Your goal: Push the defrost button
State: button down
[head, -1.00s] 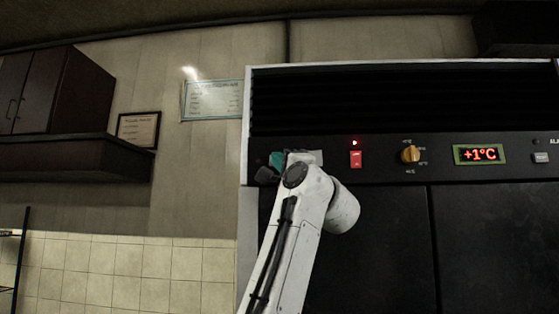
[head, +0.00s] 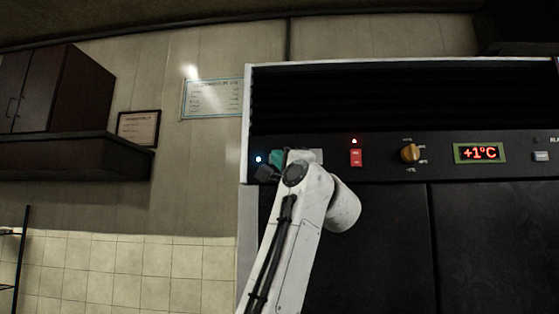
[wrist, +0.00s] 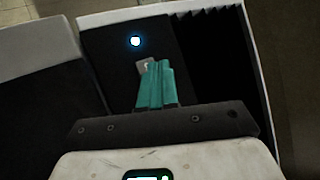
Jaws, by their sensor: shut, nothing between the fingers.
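The defrost button (wrist: 145,67) is a small grey square on the dark control panel in the wrist view, partly hidden behind my fingers. My gripper (wrist: 153,64) has teal fingers, shut with nothing between them, and their tips overlap the button's face. They look to be at or against it, but how far it is pressed cannot be told. A round blue-white light (wrist: 135,41) glows on the panel beside the button. In the head view the light (head: 258,159) is at the panel's left end, and my gripper (head: 277,158) is just right of it, with the button hidden.
Dark doors lie below. A wall cabinet (head: 75,92) hangs at the left.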

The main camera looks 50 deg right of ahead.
jog(key=s+a+b, duration=0.1)
jog(key=s+a, duration=0.2)
jog(key=a, duration=0.2)
jog(key=shift+s, duration=0.4)
dwell(0.7)
